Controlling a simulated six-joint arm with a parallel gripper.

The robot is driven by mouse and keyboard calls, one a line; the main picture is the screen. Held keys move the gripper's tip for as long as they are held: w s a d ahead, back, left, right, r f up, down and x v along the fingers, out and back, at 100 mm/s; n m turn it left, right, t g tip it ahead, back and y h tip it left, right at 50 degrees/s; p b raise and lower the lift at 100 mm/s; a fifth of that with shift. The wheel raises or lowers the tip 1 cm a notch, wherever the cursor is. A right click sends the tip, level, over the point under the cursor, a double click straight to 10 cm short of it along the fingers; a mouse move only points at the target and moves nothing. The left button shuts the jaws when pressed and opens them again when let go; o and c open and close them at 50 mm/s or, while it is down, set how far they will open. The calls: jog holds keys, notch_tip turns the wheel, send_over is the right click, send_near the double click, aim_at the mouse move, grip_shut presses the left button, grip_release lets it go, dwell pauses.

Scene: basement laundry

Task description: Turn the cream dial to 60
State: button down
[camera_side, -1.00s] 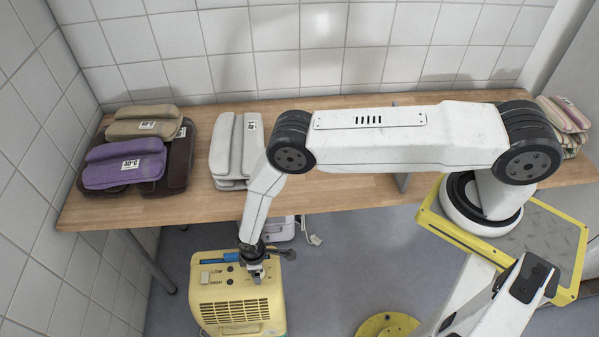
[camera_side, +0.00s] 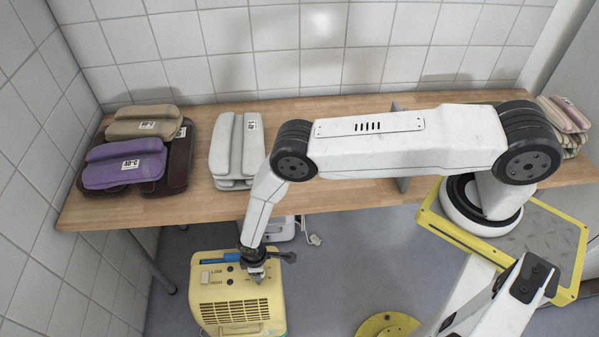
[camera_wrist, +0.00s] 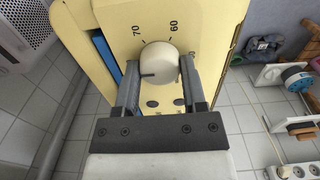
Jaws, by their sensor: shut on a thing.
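The cream dial (camera_wrist: 158,58) is a round knob on the pale yellow panel of a box-shaped unit (camera_side: 237,310). In the wrist view it sits between the two dark fingers of my gripper (camera_wrist: 160,64), which is shut on it from both sides. A dark line shows on the dial's lower left side, pointing left. The printed 70 is above left of the dial and 60 above right; another number at the right is partly hidden by a finger. In the side view my gripper (camera_side: 256,276) covers the dial on the unit's top.
The unit's top also has switches marked LOW and HIGH and a blue bar (camera_side: 221,257). Behind is a wooden counter (camera_side: 330,196) with folded purple (camera_side: 125,165), tan and grey cloths.

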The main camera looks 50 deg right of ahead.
jog(key=shift+m, duration=0.5)
jog(key=m, duration=0.4)
jog(key=shift+m, duration=0.3)
jog(key=m, duration=1.2)
jog(key=shift+m, duration=0.4)
jog(key=m, duration=0.5)
jog(key=shift+m, duration=0.3)
jog(key=shift+c, duration=0.7)
grip_release()
